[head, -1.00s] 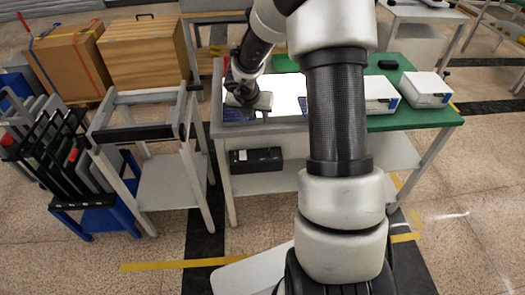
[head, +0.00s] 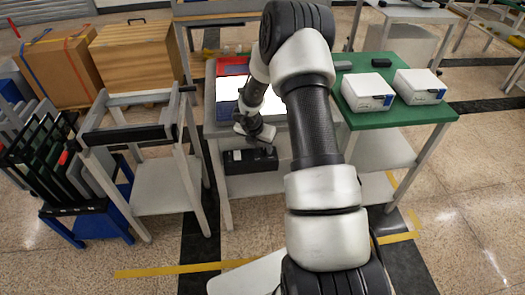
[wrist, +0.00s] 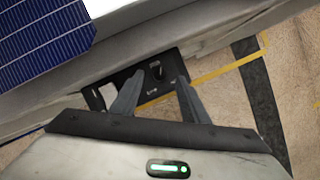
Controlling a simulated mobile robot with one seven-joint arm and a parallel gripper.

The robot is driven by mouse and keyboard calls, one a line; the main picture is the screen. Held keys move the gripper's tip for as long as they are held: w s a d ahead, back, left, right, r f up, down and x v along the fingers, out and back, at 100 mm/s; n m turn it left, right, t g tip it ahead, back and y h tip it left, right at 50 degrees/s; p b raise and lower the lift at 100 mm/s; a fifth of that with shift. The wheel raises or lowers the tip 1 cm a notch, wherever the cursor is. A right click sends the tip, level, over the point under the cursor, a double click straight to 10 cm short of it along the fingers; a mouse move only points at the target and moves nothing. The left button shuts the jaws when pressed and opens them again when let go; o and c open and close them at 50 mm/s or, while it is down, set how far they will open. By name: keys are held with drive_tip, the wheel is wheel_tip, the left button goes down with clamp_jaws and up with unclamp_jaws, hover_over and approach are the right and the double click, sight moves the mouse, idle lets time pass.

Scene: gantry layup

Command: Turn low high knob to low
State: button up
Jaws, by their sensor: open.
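A black box (head: 249,161) sits on the lower shelf of the table, just below the tabletop edge in the head view. In the wrist view the black box (wrist: 172,60) shows a dark round knob (wrist: 155,70) on its face, with small pale marks below it that I cannot read. Which way the knob points is not clear. My gripper (wrist: 158,82) is open, with its fingertips apart and the knob seen between them. The gap in depth to the knob is hard to tell. In the head view my gripper (head: 256,132) hangs at the table's front edge, above the box.
A blue solar panel (wrist: 42,38) lies near the tabletop edge above the box. A grey frame stand (head: 150,170) is close on the left. The floor in front is clear.

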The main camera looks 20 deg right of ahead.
sight(263, 152)
drive_tip(key=shift+x, duration=1.45)
drive_tip(key=shift+c, duration=0.3)
drive_tip(key=c, duration=1)
drive_tip(key=shift+o, duration=0.2)
